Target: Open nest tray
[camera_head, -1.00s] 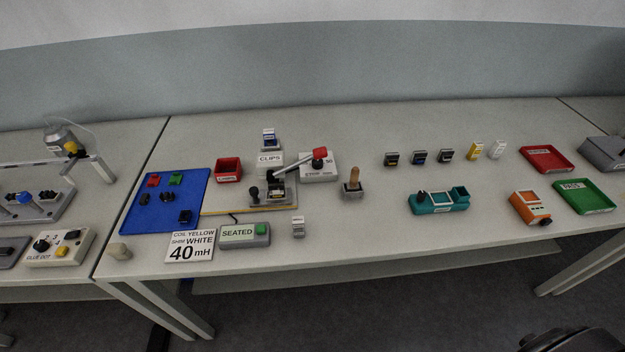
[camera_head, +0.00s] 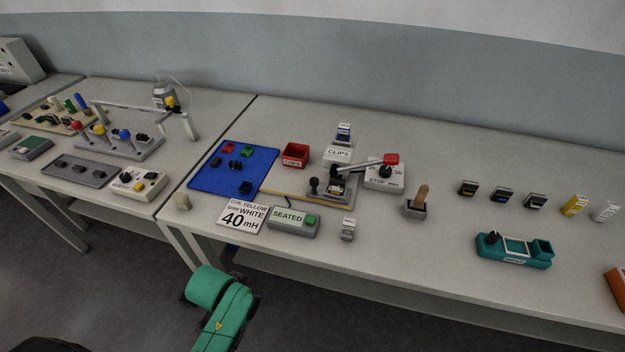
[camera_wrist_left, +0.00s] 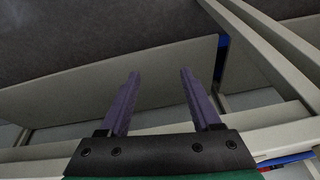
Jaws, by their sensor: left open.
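No part carries a label reading nest tray, so I cannot tell for sure which one it is. A dark part sits in the fixture, partly under the lever. My left gripper (camera_wrist_left: 160,75) is open and empty in the left wrist view, with table legs and rails beyond it. My right gripper is not in view.

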